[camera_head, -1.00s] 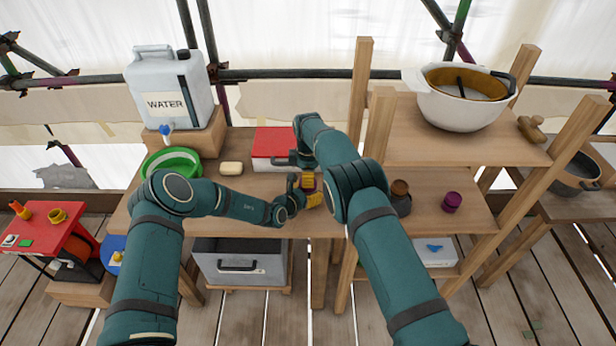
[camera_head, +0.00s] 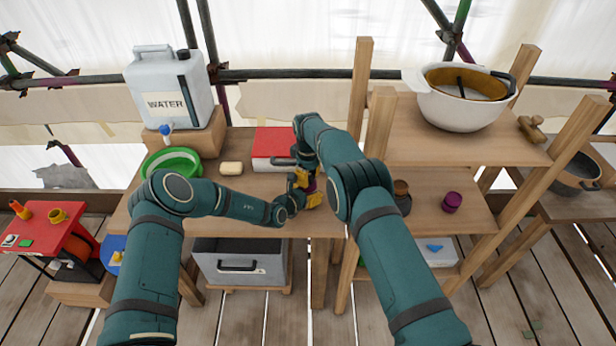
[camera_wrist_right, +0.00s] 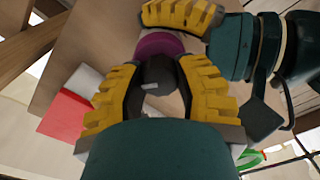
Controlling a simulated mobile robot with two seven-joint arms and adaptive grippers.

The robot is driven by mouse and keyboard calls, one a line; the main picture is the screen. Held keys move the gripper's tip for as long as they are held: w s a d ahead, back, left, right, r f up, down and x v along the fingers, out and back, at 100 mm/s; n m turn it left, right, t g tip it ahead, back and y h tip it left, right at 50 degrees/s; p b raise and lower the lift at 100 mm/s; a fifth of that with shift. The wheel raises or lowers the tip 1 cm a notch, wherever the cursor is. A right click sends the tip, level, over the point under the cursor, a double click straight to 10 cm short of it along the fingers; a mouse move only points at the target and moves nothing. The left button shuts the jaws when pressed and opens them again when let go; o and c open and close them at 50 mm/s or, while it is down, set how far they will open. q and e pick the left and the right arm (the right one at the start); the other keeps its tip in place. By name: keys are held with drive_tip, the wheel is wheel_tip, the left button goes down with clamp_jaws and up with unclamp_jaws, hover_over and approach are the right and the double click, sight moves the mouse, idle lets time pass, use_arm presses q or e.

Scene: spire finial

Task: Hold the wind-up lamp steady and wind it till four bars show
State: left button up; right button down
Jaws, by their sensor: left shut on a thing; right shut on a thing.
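The wind-up lamp is mostly hidden between my two grippers; a small purple part of it (camera_head: 312,186) shows in the head view. In the right wrist view its purple body (camera_wrist_right: 158,45) lies beyond a dark round knob (camera_wrist_right: 157,74). My right gripper (camera_wrist_right: 160,82) is shut on this dark part, a yellow finger on each side. My left gripper (camera_head: 309,197) is shut on the lamp's purple body; its yellow finger (camera_wrist_right: 182,13) shows at the top of the right wrist view. The lamp's charge bars are not visible.
A red-topped box (camera_head: 273,142) stands behind the grippers. A soap bar (camera_head: 232,168), green basin (camera_head: 171,164) and water jug (camera_head: 168,88) are to the left. A brown jar (camera_head: 402,195) and purple item (camera_head: 452,202) stand right. Bare tabletop (camera_head: 262,184) lies left of the grippers.

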drive_tip(key=m, duration=0.4)
drive_tip(key=shift+m, duration=0.3)
drive_tip(key=m, duration=0.3)
drive_tip(key=shift+m, duration=0.3)
drive_tip(key=m, duration=0.4)
drive_tip(key=shift+m, duration=2.2)
drive_tip(key=c, duration=0.6)
unclamp_jaws()
